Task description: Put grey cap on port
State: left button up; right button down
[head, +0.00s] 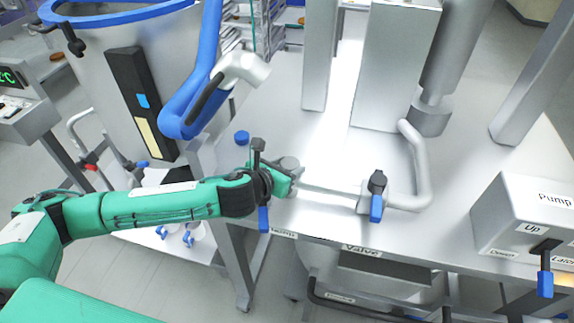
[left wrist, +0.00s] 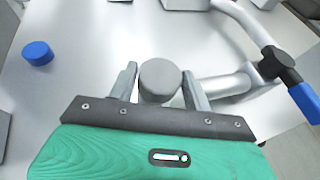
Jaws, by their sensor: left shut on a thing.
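The grey cap (head: 290,162) is a short round piece at the end of my left gripper (head: 288,174) in the head view. In the left wrist view the grey cap (left wrist: 160,78) sits between the two fingers of my left gripper (left wrist: 161,88), which is shut on it. A grey metal pipe (head: 330,188) runs from the valve to beside the fingers; it also shows in the left wrist view (left wrist: 228,84). The pipe's near end, where the port would be, is hidden behind a finger, so I cannot tell whether cap and pipe touch. My right gripper is out of view.
A blue cap (head: 241,137) lies on the steel table (head: 270,100) behind my gripper. A valve with a blue handle (head: 376,207) is on the pipe to the right. A pump box (head: 520,215) stands at the right edge. A large vessel (head: 150,75) stands back left.

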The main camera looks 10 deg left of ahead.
pick_arm(q)
jog(key=shift+f, duration=0.4)
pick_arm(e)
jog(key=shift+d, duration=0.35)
pick_arm(q)
jog(key=o, duration=1)
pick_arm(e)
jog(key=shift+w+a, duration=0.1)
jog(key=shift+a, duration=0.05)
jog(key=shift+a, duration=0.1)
pick_arm(q)
jog(key=shift+s+a+r, duration=0.1)
jog(key=shift+s, duration=0.2)
jog(key=b+v, duration=0.4)
jog(key=v, duration=0.6)
jog(key=shift+p+v, duration=0.4)
jog(key=shift+v, duration=0.75)
jog(key=shift+s+a+r, duration=0.15)
jog(key=shift+s, duration=0.25)
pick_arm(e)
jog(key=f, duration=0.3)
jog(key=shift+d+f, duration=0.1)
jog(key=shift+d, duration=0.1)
